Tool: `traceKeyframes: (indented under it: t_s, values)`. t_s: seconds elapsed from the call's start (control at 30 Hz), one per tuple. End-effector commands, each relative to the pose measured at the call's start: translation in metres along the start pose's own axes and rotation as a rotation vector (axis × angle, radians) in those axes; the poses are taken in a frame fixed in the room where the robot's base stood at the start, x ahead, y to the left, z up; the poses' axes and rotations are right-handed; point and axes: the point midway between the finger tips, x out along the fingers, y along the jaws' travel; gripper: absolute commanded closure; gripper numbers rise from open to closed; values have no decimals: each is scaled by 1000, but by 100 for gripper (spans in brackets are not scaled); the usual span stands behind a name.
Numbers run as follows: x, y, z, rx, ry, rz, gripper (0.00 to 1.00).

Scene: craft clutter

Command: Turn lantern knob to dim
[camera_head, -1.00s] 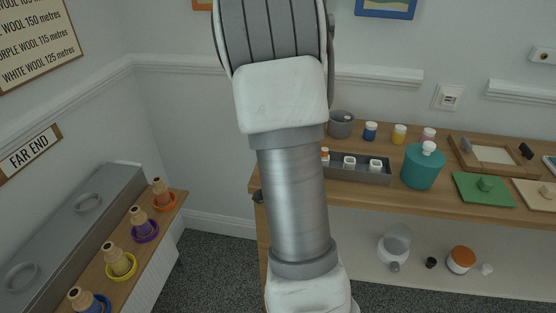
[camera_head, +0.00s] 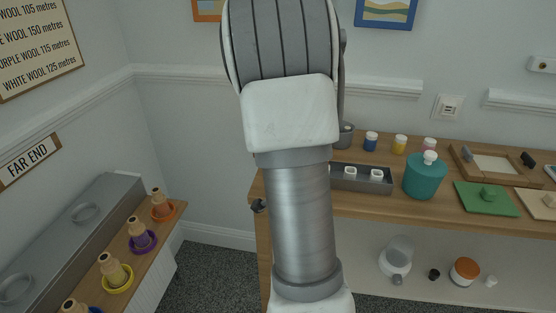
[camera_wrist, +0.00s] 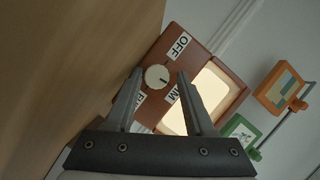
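The lantern (camera_wrist: 198,62) shows in the wrist view as a reddish-brown box with a bright, lit cream panel (camera_wrist: 214,88). Its round pale knob (camera_wrist: 157,77) sits on the brown face among white labels: OFF (camera_wrist: 179,45), one partly covered ending in "IM" (camera_wrist: 172,94), and one starting with "F" (camera_wrist: 140,98). A small dark mark shows on the knob; I cannot tell exactly which label it points at. My gripper (camera_wrist: 160,73) is open, with one finger on each side of the knob in the picture. Contact is not clear. Gripper and lantern are not visible in the head view.
A wooden surface (camera_wrist: 75,70) fills the wrist view's left side. Framed pictures (camera_wrist: 284,88) are at its right.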

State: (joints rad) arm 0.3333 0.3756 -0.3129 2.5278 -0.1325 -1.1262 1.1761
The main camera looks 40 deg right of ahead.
Motion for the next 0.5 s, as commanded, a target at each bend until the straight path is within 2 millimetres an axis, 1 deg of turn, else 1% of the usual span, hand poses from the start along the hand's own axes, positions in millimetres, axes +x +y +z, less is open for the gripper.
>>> traceKeyframes:
  t_s: [0.03,0.5]
  values:
    - [-1,5,0,0,-1,13,32]
    - [-1,7,0,-1,-1,21,32]
